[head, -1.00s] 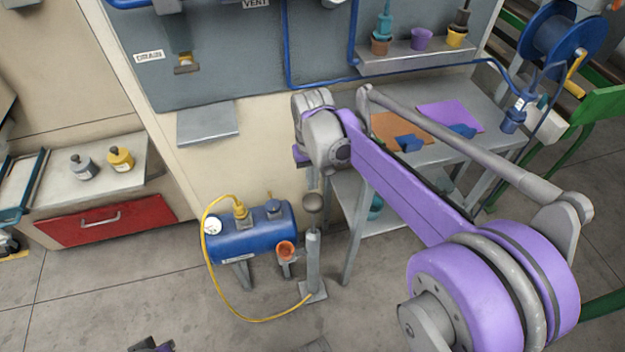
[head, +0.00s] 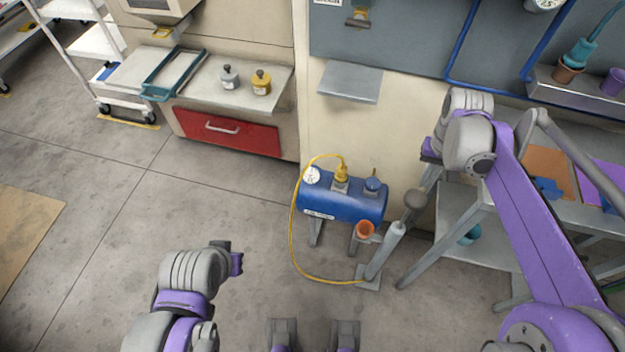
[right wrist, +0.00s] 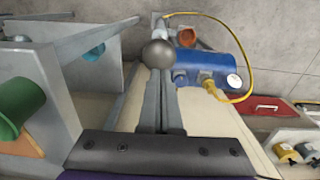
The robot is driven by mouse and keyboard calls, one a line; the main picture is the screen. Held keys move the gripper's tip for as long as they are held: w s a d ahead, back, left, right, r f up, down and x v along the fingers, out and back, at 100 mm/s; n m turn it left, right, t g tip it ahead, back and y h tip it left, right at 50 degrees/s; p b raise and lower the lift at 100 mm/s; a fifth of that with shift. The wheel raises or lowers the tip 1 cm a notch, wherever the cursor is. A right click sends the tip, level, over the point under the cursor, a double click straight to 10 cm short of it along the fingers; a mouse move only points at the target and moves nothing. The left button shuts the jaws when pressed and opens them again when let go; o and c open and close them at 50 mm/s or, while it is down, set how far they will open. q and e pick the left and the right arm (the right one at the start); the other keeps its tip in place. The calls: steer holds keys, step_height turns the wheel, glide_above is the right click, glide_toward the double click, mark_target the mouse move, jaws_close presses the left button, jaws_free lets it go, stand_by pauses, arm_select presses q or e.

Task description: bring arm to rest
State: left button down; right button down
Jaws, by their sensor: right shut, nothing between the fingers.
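My right arm comes in from the right in the head view. Its gripper (head: 424,186) points down near the grey ball (head: 415,201) above the slim grey post (head: 385,250). The right wrist view shows the fingers (right wrist: 160,105) together and empty, lined up with the ball (right wrist: 159,53). I cannot tell whether they touch it. My left arm's wrist (head: 190,270) is at the bottom left of the head view, above open floor; its fingers do not show. I see no buffing brush.
A blue tank (head: 340,205) with a yellow hose stands left of the post. A grey workbench (head: 460,220) is close behind my right forearm. A red drawer (head: 228,132) sits under a counter with two small bottles.

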stand_by(0.8)
steer(key=s+a+r+n+t+p, duration=0.1)
steer(key=s+a+r+t+p, duration=0.1)
steer(key=s, duration=0.6)
steer(key=s+a+r+n+t+p, duration=0.1)
steer(key=s+a+r+t+p, duration=0.2)
steer(key=s+a+p, duration=0.2)
steer(key=s+p, duration=0.1)
steer(key=s, duration=0.2)
steer(key=shift+s+a+n+p, duration=0.15)
steer(key=shift+n+p, duration=0.15)
